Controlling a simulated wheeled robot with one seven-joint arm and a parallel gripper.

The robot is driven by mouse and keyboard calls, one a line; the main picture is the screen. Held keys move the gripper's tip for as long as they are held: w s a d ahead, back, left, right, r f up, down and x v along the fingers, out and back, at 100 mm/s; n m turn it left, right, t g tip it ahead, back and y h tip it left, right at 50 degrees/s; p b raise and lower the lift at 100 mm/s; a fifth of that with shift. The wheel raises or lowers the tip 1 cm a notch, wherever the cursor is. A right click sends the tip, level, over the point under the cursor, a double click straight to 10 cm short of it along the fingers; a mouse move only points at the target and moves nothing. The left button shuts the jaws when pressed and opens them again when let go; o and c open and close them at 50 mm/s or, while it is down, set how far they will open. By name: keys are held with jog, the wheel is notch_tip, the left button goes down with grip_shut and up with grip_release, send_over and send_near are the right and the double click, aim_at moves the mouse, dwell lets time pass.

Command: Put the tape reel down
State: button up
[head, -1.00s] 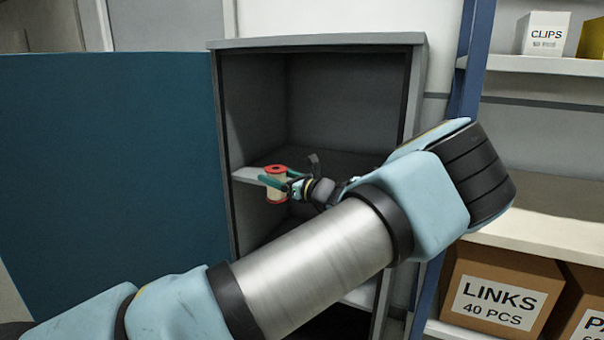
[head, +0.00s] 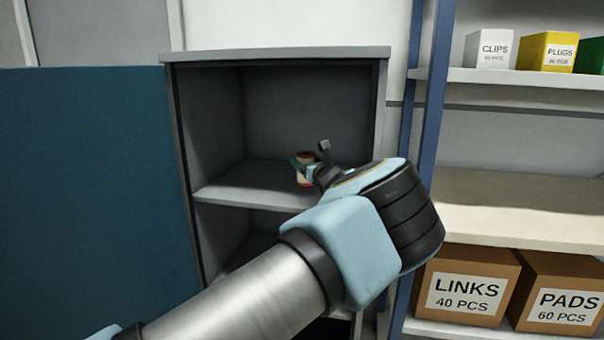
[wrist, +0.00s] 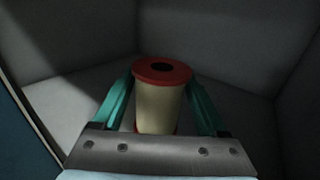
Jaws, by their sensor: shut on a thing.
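The tape reel (wrist: 158,105) is a cream cylinder with red ends and a dark hole in its top. In the wrist view it stands upright between the two green fingers of my gripper (wrist: 160,108), which is shut on it. In the head view the reel (head: 304,170) and my gripper (head: 306,170) are inside the open grey cabinet (head: 278,53), at the level of its middle shelf (head: 235,192). My wrist partly hides the reel there. I cannot tell whether the reel's base touches the shelf.
The cabinet's teal door (head: 85,190) is open to the left. A blue-framed rack on the right holds a clips box (head: 489,48), a plugs box (head: 546,51), a links carton (head: 466,287) and a pads carton (head: 560,292). The shelf left of the reel is bare.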

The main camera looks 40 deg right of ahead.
jog(key=shift+f+p, duration=0.35)
jog(key=shift+f, duration=1.55)
jog(key=shift+f, duration=0.15)
jog(key=o, duration=1.4)
jog(key=b+v, duration=0.2)
jog(key=v, duration=1)
